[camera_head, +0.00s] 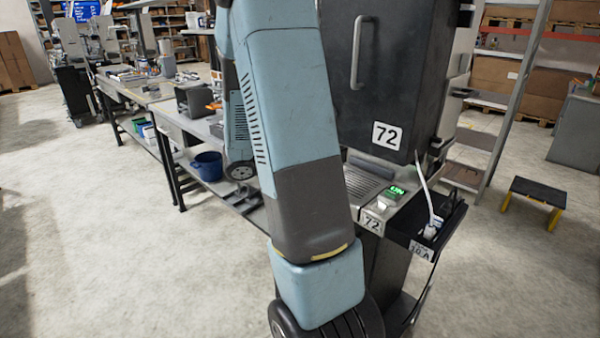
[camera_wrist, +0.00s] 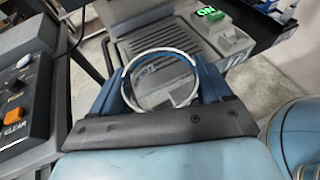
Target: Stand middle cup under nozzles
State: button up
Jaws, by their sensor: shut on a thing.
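A clear, round-rimmed cup (camera_wrist: 162,80) is between the blue fingers of my gripper (camera_wrist: 165,85) in the wrist view. The fingers are shut on it from both sides, and I look down into its open top. Beyond it is a grey slotted drip grille (camera_wrist: 165,42) with a green-lit display (camera_wrist: 208,12). I cannot tell whether the cup touches the grille. In the head view the grille (camera_head: 368,183) lies below a dark dispenser cabinet (camera_head: 385,70) marked 72. My arm hides the gripper and cup there. No nozzles and no other cups can be made out.
A black side bin (camera_head: 432,235) holding a white item hangs right of the grille. A control panel (camera_wrist: 22,90) with buttons is at the wrist view's left. A long workbench (camera_head: 150,95) and blue bucket (camera_head: 207,166) are left. A small step stool (camera_head: 537,192) stands right.

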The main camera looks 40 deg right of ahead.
jog(key=d, duration=0.4)
jog(key=s+d, duration=0.1)
jog(key=d, duration=0.8)
jog(key=shift+s+d+f, duration=0.35)
jog(key=shift+f, duration=1.05)
jog(key=shift+f, duration=0.6)
jog(key=o, duration=1)
jog(key=shift+c, duration=0.2)
jog(key=shift+w+a+r, duration=0.2)
jog(key=shift+a, duration=0.3)
jog(key=v, duration=1.2)
jog(key=shift+w+a+r, duration=0.1)
jog(key=shift+a, duration=0.3)
jog(key=shift+r, duration=0.1)
